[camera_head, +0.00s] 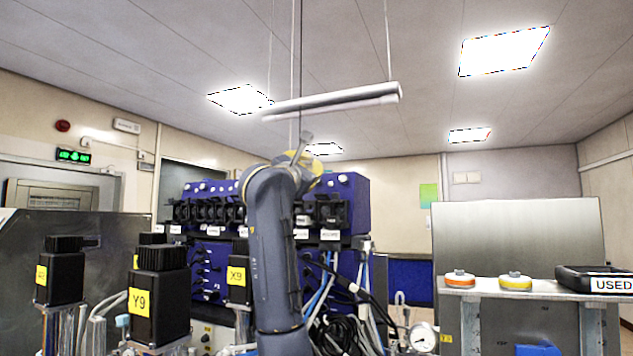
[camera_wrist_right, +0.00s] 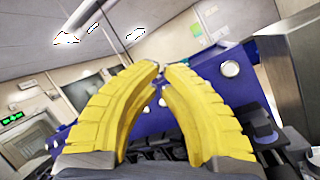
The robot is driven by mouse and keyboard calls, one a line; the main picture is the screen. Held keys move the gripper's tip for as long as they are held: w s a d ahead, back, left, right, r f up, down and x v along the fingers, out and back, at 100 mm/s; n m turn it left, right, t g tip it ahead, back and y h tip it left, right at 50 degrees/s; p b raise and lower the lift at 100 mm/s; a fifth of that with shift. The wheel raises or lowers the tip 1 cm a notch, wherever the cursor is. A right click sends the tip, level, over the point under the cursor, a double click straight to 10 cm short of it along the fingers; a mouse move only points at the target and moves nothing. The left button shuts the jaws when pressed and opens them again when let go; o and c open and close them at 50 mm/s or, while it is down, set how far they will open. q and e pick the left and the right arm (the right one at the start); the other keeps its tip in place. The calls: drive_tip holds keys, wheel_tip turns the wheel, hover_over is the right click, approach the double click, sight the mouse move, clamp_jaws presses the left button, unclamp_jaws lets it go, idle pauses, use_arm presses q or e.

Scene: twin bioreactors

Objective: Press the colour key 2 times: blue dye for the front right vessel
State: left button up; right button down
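My right gripper (camera_head: 303,165) is raised at mid-picture in the head view, in front of a blue equipment stack (camera_head: 345,195). In the right wrist view its two yellow fingers (camera_wrist_right: 162,72) curve in until their tips almost meet, with nothing between them. A round white button (camera_wrist_right: 229,69) shows on the blue housing beyond the right finger; I see no contact. Black vessel-top units with yellow labels stand at lower left, one marked Y9 (camera_head: 160,295); the vessels are mostly below the picture. I cannot make out the blue dye key. My left gripper is not in view.
A row of black pump heads (camera_head: 210,212) lines the blue stack, with cables and hoses below. A pressure gauge (camera_head: 422,338) stands at lower right. A shelf (camera_head: 540,290) holds two round discs and a black tray marked USED (camera_head: 590,278). A lamp bar (camera_head: 335,101) hangs overhead.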

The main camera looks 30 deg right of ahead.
drive_tip(key=shift+w+d+f, duration=0.25)
drive_tip(key=shift+w+d, duration=0.2)
drive_tip(key=shift+d, duration=0.3)
drive_tip(key=shift+w+d+f, duration=0.2)
drive_tip(key=shift+w+d, duration=0.25)
drive_tip(key=shift+d, duration=0.3)
drive_tip(key=shift+a, duration=0.1)
drive_tip(key=shift+s+a+r, duration=0.25)
drive_tip(key=shift+s+a, duration=0.2)
drive_tip(key=shift+a, duration=0.25)
drive_tip(key=shift+s+a+r, duration=0.2)
drive_tip(key=shift+s+a, duration=0.25)
drive_tip(key=shift+a, duration=0.25)
drive_tip(key=shift+s+a+r, duration=0.25)
drive_tip(key=shift+s+a, duration=0.3)
drive_tip(key=shift+a, duration=0.25)
drive_tip(key=shift+s+a+r, duration=0.3)
drive_tip(key=shift+s+a, duration=0.2)
drive_tip(key=shift+a, duration=0.3)
drive_tip(key=shift+s+a+r, duration=0.25)
drive_tip(key=shift+s+a, duration=0.3)
drive_tip(key=shift+a, duration=0.25)
drive_tip(key=w+d+f, duration=0.2)
drive_tip(key=w+d, duration=0.2)
drive_tip(key=d, duration=0.2)
drive_tip(key=shift+w+d, duration=0.15)
drive_tip(key=shift+d, duration=0.15)
idle(0.9)
